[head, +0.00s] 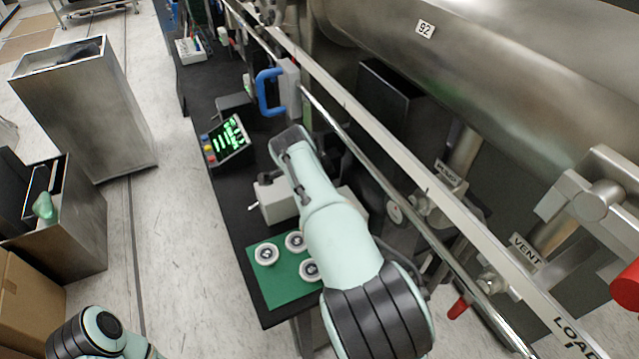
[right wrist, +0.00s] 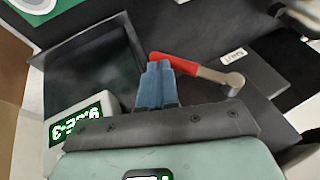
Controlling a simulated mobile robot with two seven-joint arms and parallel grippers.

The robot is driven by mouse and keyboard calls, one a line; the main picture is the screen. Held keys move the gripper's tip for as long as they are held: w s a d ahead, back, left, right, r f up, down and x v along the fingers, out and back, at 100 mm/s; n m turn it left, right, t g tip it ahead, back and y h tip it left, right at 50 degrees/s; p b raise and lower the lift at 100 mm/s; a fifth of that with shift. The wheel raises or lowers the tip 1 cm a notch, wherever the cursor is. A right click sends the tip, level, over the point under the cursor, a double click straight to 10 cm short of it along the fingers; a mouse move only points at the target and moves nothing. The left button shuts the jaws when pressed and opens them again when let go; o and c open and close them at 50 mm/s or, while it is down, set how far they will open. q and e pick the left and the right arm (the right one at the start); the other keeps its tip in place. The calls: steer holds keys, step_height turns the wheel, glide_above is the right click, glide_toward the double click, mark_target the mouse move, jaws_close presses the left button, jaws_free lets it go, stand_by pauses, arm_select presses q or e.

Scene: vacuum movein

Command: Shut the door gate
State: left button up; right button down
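A lever with a red grip (right wrist: 178,64) and a metal shank (right wrist: 215,78) shows in the right wrist view, beside a small white label I cannot read. It may be the gate's handle. My right gripper (right wrist: 159,68) has blue fingers close together, with the tips at the left end of the red grip. The grip runs across just beyond the tips; I cannot tell whether they touch. In the head view my right arm reaches over the bench and its fingers are hidden. My left arm shows at the bottom left, its gripper out of view. I cannot identify the gate itself.
A green mat (head: 262,285) with several white round parts lies on the black bench (head: 235,220). A green-lit display box (head: 228,140) and blue handle (head: 268,92) stand farther back. Metal rails (head: 400,170) and the large steel chamber (head: 520,90) border the right.

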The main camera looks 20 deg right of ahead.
steer(key=shift+w+a+f, duration=0.15)
steer(key=shift+w+f, duration=0.7)
steer(key=shift+f, duration=0.05)
steer(key=shift+w+a+f, duration=0.15)
steer(key=shift+w+f, duration=0.7)
steer(key=shift+w, duration=0.15)
stand_by(0.9)
